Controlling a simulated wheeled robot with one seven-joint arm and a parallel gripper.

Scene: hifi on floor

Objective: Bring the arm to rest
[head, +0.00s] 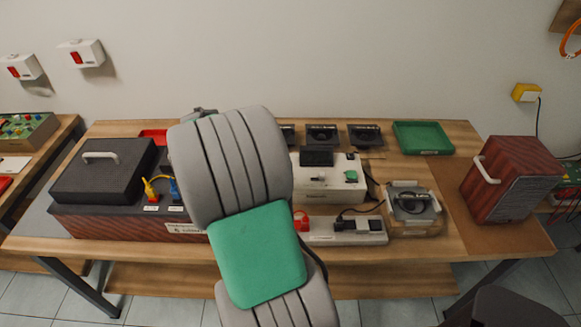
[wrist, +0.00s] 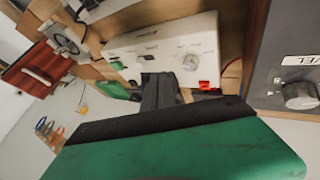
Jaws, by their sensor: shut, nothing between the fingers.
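My arm, grey with a green panel, rises in front of the wooden workbench (head: 420,240) in the head view and covers its middle. In that view my gripper is hidden behind the arm. In the wrist view my gripper (wrist: 160,88) shows as dark fingers close together, with nothing between them.
A black case with a handle (head: 103,172) lies at the bench's left. A green tray (head: 423,137), a grey device (head: 412,204) and a reddish-brown box (head: 508,180) are at the right. A knobbed panel (wrist: 288,75) is close at the wrist view's right.

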